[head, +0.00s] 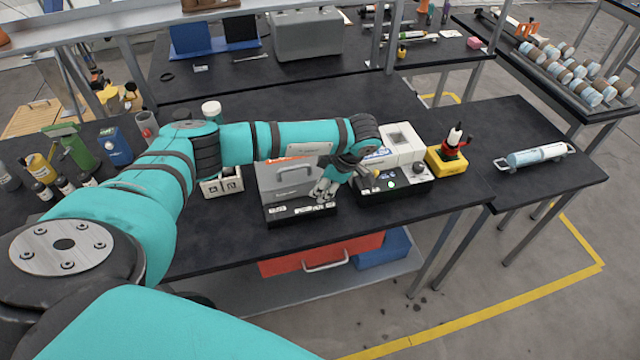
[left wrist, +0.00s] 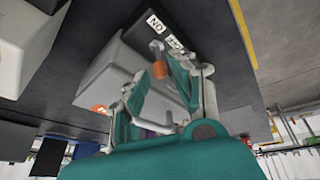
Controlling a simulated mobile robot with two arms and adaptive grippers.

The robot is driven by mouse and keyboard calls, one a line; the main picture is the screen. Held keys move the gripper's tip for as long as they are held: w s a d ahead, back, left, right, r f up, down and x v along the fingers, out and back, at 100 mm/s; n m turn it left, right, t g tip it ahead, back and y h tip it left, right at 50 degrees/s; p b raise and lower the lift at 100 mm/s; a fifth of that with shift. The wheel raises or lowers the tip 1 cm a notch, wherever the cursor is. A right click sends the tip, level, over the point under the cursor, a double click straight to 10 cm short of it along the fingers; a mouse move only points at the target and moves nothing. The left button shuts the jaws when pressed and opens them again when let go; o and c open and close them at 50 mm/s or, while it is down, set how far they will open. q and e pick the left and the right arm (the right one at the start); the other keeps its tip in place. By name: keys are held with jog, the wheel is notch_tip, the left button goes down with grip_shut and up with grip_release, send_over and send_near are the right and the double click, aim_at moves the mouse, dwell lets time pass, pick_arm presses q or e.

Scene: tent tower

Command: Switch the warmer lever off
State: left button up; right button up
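The warmer is a grey box with a handle on a black base (head: 300,214), standing on the black table in the head view. In the left wrist view its lever, a metal stem with an orange tip (left wrist: 159,69), shows near the black strip with white ON and OFF labels (left wrist: 155,23). My left gripper (head: 326,188) is at the front right of the warmer. In the left wrist view my left gripper (left wrist: 157,72) has its fingers apart, with the orange tip between the fingertips; contact cannot be told. The lever is too small to make out in the head view. My right gripper is not in view.
A black unit with a lit green button (head: 392,184) and a white box (head: 402,143) stand just right of the warmer. A yellow-based device (head: 447,162) is farther right. A white block (head: 222,185) is left of the warmer. The table's front strip is clear.

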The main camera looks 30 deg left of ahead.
pick_arm(q)
jog(key=shift+x, duration=0.9)
jog(key=shift+c, duration=0.2)
grip_shut()
